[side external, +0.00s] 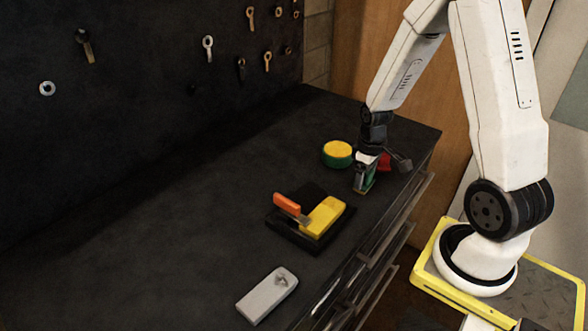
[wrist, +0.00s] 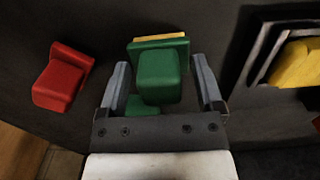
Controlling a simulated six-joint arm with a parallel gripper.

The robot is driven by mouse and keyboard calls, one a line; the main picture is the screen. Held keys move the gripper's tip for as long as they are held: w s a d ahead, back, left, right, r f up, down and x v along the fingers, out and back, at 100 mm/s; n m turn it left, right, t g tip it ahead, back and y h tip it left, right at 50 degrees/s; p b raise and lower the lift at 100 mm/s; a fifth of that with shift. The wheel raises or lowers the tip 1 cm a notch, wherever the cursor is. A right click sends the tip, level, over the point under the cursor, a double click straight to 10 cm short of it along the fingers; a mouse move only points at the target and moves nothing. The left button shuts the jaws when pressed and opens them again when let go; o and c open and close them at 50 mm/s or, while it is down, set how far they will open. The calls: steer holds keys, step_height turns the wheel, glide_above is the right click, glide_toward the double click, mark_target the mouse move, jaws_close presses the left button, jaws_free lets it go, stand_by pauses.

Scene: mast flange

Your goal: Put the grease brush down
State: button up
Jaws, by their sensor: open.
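A green block-shaped piece with a yellow strip along its far edge, apparently the grease brush (wrist: 159,76), lies on the dark bench top in the wrist view. My gripper (wrist: 160,64) is open around it, one finger on each side, with a visible gap to both fingers. In the side view my gripper (side external: 364,186) is low at the bench top near its right edge. A bit of green (side external: 369,185) shows at the fingertips there; the rest is hidden by the gripper.
A red block (wrist: 61,77) lies beside my gripper. A round green tin with a yellow top (side external: 338,153) stands behind it. A black base (side external: 283,231) carries a yellow block (side external: 323,216) and an orange-handled tool (side external: 288,204). A grey box (side external: 267,296) lies in front. The bench's left is clear.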

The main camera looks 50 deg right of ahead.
steer(key=shift+r, duration=0.15)
step_height(320, 180, up, 12)
stand_by(0.8)
stand_by(0.5)
steer(key=a+f, duration=0.1)
steer(key=a, duration=0.4)
steer(key=a+f+t, duration=0.1)
steer(key=a, duration=0.4)
steer(key=a+f+t, duration=0.1)
steer(key=a, duration=0.5)
steer(key=shift+s+f, duration=0.2)
steer(key=shift+s+a+f+t, duration=0.1)
steer(key=shift+s+a+t, duration=0.15)
steer(key=shift+a, duration=0.3)
steer(key=shift+w, duration=0.1)
